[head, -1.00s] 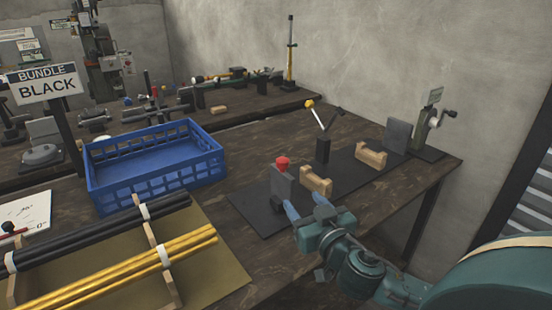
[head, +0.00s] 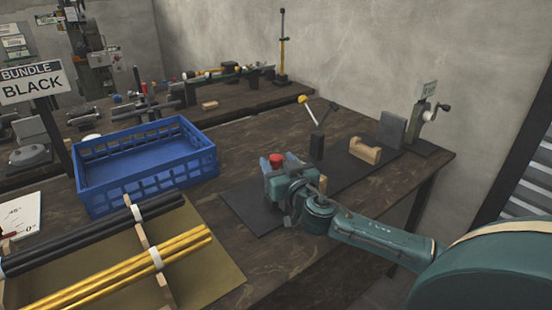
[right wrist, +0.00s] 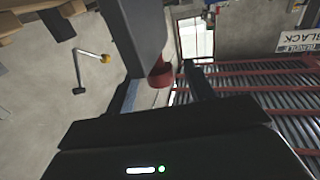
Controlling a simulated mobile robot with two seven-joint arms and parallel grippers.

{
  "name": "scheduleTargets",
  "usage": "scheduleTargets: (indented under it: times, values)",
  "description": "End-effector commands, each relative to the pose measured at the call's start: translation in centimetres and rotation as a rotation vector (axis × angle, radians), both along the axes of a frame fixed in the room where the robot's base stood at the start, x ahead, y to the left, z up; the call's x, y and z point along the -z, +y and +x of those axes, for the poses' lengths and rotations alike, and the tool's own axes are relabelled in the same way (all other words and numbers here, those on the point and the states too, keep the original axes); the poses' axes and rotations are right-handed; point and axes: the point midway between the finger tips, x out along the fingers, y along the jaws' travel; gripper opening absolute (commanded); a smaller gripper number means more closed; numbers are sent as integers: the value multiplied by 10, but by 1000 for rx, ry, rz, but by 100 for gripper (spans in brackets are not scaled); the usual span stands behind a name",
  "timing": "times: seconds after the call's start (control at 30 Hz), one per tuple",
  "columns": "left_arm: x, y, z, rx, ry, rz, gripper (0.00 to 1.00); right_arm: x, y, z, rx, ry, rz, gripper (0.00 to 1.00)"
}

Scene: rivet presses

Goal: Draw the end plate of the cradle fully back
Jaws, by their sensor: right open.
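The cradle is a black base strip (head: 238,200) on the bench. Its near end plate is grey with a red knob (head: 277,160) on top. In the head view my right gripper hides most of that plate; the right wrist view shows the grey plate (right wrist: 143,38) and the red knob (right wrist: 160,76). My right gripper (head: 278,165) is open at the knob, with a fingertip on either side of it. I cannot tell whether a finger touches it. A wooden saddle block (head: 364,151) stands further along the base; the nearer block is mostly hidden by my arm. My left gripper is not in view.
A lever with a yellow knob (head: 303,99) stands behind the cradle. A grey far plate (head: 391,130) and a crank (head: 441,107) are at the right end. A blue crate (head: 150,184) is left, with black and yellow rods (head: 178,250) in front.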

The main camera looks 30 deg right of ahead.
Motion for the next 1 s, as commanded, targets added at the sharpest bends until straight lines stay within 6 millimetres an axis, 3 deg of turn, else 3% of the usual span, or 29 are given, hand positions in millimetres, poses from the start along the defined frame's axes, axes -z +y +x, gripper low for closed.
scheduleTargets:
  times: [0.2,0.53,1.0]
  values:
    - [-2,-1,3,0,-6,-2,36,0,-3,17,-1,0,2,53]
    - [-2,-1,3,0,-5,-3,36,0,-3,18,-1,1,2,53]
    - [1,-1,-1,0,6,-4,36,0,-3,18,-1,1,1,14]
